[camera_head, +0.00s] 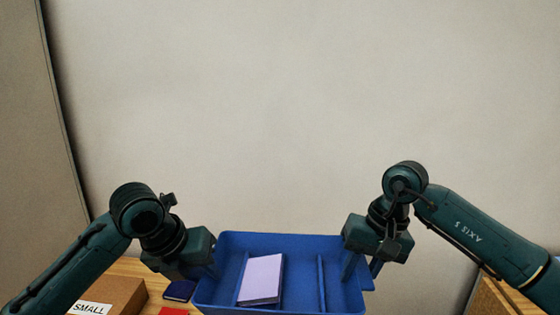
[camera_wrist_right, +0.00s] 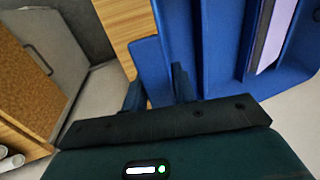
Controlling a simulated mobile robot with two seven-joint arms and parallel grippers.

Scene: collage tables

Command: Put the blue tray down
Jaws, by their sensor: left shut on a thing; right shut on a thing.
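The blue tray (camera_head: 290,242) is held between my two grippers in the head view, with a lilac book-like block (camera_head: 262,278) and a thin blue divider or pen-like strip (camera_head: 322,283) inside it. My left gripper (camera_head: 212,268) is shut on the tray's left side. My right gripper (camera_head: 362,272) is shut on the tray's right side. In the right wrist view, the fingers (camera_wrist_right: 160,92) close on the tray's blue edge piece (camera_wrist_right: 150,62). The tray's underside is hidden, so I cannot tell whether it touches the table.
A cardboard box (camera_head: 125,293) labelled SMALL stands at the lower left. A dark blue item (camera_head: 180,290) and a red item (camera_head: 172,311) lie on the wooden table between box and tray. A plain wall is behind. A wooden piece of furniture (camera_head: 492,298) shows at the lower right.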

